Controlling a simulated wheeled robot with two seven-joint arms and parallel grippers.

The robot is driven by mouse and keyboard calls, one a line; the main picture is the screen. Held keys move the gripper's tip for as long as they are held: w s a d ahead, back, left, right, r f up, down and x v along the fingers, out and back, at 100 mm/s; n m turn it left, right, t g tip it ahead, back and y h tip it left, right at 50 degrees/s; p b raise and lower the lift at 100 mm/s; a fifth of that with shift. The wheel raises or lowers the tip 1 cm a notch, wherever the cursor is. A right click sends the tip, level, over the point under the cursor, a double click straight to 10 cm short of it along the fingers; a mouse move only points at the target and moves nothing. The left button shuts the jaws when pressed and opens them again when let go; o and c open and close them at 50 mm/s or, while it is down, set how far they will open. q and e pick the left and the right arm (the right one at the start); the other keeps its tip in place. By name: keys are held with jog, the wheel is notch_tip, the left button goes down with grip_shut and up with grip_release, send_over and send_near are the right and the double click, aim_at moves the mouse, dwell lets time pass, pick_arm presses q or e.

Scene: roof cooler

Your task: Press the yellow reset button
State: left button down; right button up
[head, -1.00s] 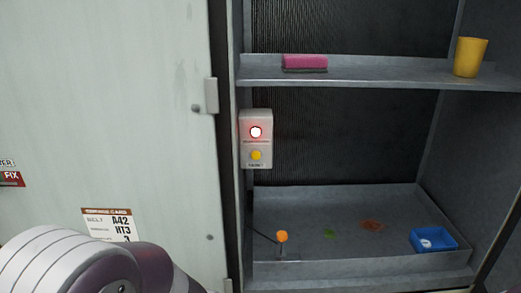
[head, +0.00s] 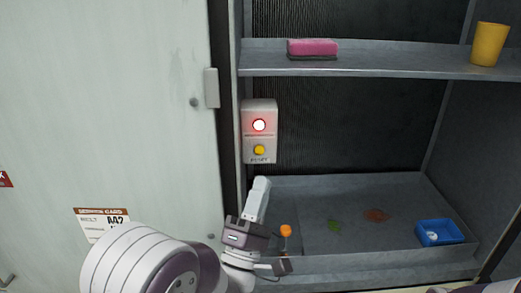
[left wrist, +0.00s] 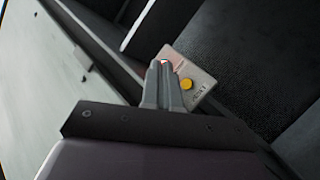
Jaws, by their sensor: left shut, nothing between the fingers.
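The yellow reset button (head: 259,150) sits low on a pale control box (head: 270,139), with a lit red lamp (head: 259,125) above it. The box is on the left inner wall of the open cabinet. My left gripper (head: 262,183) is shut and empty, pointing up, a little below the box in the head view. In the left wrist view, the shut fingertips (left wrist: 164,64) overlap the left part of the box, and the yellow button (left wrist: 187,84) shows just to their right. I see no contact with the button. My right gripper is not in view.
An upper shelf (head: 390,61) holds a pink brush (head: 312,48) and a yellow cup (head: 489,44). The lower tray (head: 355,190) has a blue box (head: 439,232), stains and an orange-knobbed stick (head: 286,231). The pale door (head: 110,100) stands at left.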

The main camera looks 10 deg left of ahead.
aim_at(259, 150)
pick_arm(q)
jog(key=w+a+b, duration=0.1)
jog(key=w+a, duration=0.1)
jog(key=w, duration=0.6)
jog(key=shift+w+a, duration=0.3)
jog(key=shift+w, duration=0.1)
jog(key=shift+f, duration=0.1)
dwell(1.9)
jog(key=shift+w+a+b, duration=0.1)
jog(key=shift+w+b, duration=0.3)
jog(key=shift+b, duration=0.25)
dwell(0.4)
